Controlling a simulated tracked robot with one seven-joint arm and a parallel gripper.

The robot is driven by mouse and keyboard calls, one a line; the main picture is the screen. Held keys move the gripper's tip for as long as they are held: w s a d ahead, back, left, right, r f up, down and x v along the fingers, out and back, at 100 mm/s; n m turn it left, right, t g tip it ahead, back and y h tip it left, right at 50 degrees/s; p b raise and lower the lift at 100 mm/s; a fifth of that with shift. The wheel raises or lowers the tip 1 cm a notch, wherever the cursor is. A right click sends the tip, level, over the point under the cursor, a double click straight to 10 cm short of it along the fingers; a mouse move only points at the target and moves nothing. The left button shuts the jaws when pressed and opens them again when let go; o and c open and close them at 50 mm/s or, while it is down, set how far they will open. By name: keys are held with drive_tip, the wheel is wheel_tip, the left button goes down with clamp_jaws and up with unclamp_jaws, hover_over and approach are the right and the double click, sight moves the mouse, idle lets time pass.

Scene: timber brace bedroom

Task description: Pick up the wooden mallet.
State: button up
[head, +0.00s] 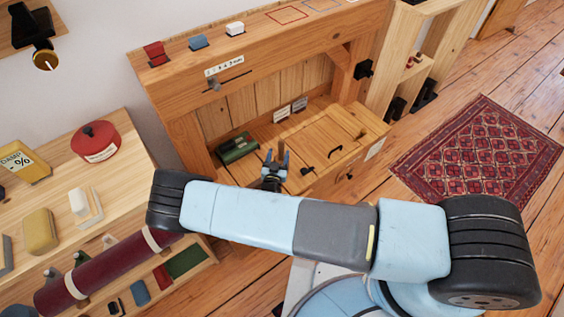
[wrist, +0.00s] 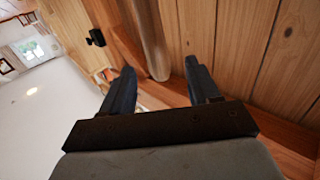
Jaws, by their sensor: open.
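My gripper (head: 277,158) is open, with its two blue fingers raised above the wooden bench top in the head view. In the wrist view my gripper (wrist: 159,68) has a pale, rounded wooden shaft (wrist: 150,38) showing beyond and between its fingertips. The shaft may be part of the wooden mallet, but no mallet head shows, so I cannot tell. Whether the fingers touch it is unclear. I cannot make out a mallet in the head view.
A green box (head: 236,148) lies left of my gripper on the bench top (head: 290,135). A black handle (head: 335,152) is to the right. The plank back panel (head: 243,108) rises behind. A left shelf holds a red tin (head: 97,142). A patterned rug (head: 480,155) covers floor at right.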

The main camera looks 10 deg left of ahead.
sight(280, 147)
drive_tip(key=shift+w+r, duration=0.2)
drive_tip(key=shift+w, duration=2.55)
drive_tip(key=shift+c, duration=0.2)
drive_tip(key=c, duration=0.9)
drive_tip(key=shift+c, duration=0.2)
drive_tip(key=shift+r, duration=0.1)
